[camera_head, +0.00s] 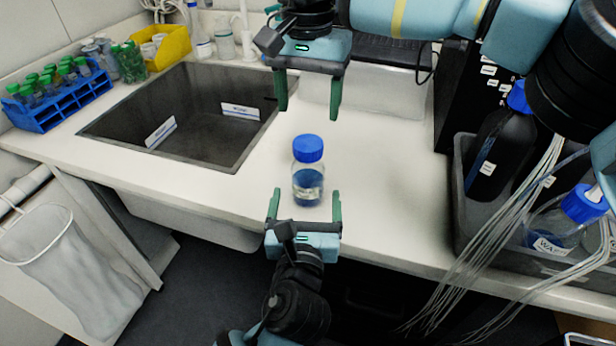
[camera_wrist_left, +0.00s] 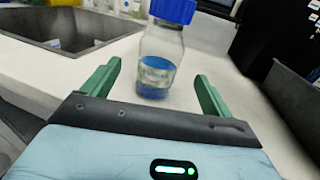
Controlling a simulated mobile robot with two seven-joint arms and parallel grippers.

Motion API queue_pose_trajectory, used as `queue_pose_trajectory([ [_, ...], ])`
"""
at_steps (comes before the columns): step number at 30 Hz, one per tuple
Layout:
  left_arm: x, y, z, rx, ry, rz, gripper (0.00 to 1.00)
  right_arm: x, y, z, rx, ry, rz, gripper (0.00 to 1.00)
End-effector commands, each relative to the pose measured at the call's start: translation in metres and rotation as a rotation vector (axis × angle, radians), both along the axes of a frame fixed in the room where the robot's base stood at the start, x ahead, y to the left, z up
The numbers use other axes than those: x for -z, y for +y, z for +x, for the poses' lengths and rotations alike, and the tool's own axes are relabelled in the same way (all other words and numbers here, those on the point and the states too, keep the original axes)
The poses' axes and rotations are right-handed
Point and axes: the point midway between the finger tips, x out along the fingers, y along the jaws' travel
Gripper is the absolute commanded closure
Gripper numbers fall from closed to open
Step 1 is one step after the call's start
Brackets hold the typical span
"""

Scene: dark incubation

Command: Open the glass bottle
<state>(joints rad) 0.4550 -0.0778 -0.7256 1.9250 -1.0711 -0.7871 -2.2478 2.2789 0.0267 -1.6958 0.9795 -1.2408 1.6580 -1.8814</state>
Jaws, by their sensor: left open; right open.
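A clear glass bottle (camera_head: 308,186) with a blue cap (camera_head: 308,149) and blue liquid low inside stands upright on the white bench (camera_head: 385,190). My left gripper (camera_head: 306,200) is open, at the bench's front edge, its green fingers pointing at the bottle's lower body. In the left wrist view the bottle (camera_wrist_left: 158,65) stands just beyond and between the two fingertips, the cap (camera_wrist_left: 172,10) cut by the top edge. My right gripper (camera_head: 308,105) is open and empty, its fingers pointing down, above and behind the cap.
A dark sink (camera_head: 190,125) lies to the left, with a blue tube rack (camera_head: 55,100) and a yellow bin (camera_head: 172,45) beyond. At right, a grey tray (camera_head: 460,200) holds a dark bottle (camera_head: 490,150) and a blue-capped bottle (camera_head: 555,225) with tubing.

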Motion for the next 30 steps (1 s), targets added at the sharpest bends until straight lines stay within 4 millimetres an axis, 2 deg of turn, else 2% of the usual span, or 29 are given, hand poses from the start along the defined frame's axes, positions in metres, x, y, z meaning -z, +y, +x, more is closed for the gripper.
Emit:
queue_pose_trajectory([
  [9,-0.001,-0.003,0.045,0.000,-0.001,-0.001,0.14,0.000,0.000,0.000,0.001,0.002,0.002,0.35],
  [15,0.000,-0.004,0.064,0.001,0.001,-0.002,0.14,0.000,0.000,0.000,0.001,0.001,0.003,0.35],
  [26,0.000,-0.004,0.069,0.001,0.001,-0.003,0.14,0.000,0.000,0.000,0.001,0.001,0.003,0.35],
  [27,0.000,-0.004,0.069,0.001,0.001,-0.003,0.15,0.000,0.000,0.000,0.001,0.001,0.003,0.35],
  [30,0.000,-0.004,0.069,0.001,0.001,-0.003,0.29,0.000,0.000,0.000,0.001,0.001,0.003,0.35],
])
